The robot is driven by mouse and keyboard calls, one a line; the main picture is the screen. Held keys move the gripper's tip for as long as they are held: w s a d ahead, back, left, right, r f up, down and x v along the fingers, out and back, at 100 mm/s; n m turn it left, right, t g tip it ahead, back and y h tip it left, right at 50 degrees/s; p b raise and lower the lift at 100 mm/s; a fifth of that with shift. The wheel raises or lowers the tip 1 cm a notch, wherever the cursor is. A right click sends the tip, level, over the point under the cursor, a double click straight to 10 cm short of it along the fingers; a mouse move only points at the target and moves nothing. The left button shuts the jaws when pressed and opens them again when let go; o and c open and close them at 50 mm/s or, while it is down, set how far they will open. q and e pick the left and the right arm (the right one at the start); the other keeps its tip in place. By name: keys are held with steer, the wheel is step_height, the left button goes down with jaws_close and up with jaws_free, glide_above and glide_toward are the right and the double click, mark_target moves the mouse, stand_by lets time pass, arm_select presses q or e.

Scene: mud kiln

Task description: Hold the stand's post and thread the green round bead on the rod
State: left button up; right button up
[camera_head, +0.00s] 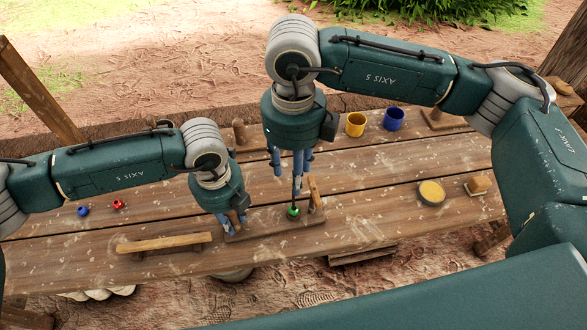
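The wooden stand (268,222) lies on the plank table, with a short upright (315,190) at its right end. My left gripper (233,219) is at the stand's left end, its fingers around a wooden post (235,217). The green round bead (293,211) is low, just above or on the stand's base. A thin dark rod (297,187) runs up from the bead towards my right gripper (291,168). The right gripper's fingers are apart, above the bead and not touching it. Whether the rod passes through the bead is too small to tell.
A blue bead (83,210) and a red bead (118,204) lie at the left. A wooden bar (165,243) is at the front. A yellow mug (355,124) and a blue mug (393,119) stand at the back. A round yellow-topped dish (431,192) and a wooden block (478,185) are right.

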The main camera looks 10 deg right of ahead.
arm_select(q)
steer(key=o, duration=0.5)
steer(key=shift+c, duration=0.2)
